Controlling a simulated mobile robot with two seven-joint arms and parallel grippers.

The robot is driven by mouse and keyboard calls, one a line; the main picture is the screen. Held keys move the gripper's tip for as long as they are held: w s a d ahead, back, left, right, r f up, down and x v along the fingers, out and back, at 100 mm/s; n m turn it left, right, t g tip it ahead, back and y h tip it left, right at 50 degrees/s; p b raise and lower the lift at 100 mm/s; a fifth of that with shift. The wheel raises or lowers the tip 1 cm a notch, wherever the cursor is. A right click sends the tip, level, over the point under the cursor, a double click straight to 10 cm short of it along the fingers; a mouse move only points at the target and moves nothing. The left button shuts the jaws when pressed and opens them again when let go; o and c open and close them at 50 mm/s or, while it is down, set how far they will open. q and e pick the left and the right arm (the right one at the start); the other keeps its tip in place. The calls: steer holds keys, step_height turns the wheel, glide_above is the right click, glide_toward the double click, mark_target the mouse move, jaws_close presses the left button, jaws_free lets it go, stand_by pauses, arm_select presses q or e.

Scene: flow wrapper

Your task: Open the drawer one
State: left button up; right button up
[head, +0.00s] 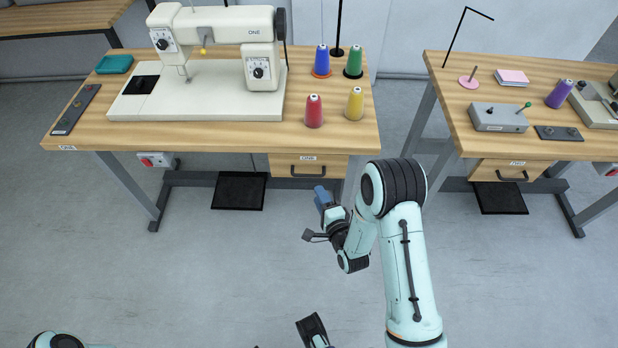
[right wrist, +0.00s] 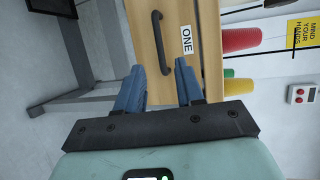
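Drawer one (head: 284,163) is the light-wood drawer under the right end of the left table. It looks shut and carries a white ONE label and a dark bar handle (head: 308,174). My right gripper (head: 321,191) is in front of and below the drawer, its blue fingers pointing toward it. In the right wrist view, the two fingers (right wrist: 160,66) are apart with nothing between them. The handle (right wrist: 160,42) lies ahead of the gap, apart from the fingers, beside the ONE label (right wrist: 187,40). My left gripper's fingers do not show; only arm parts appear at the bottom edge.
The left table (head: 220,135) holds a sewing machine (head: 215,25) and several thread spools, including a red one (head: 314,111) above the drawer. A second table (head: 455,95) with its own drawer (head: 497,170) stands to the right. Floor between the tables is clear.

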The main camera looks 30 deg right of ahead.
steer(key=x, duration=0.9)
jaws_close()
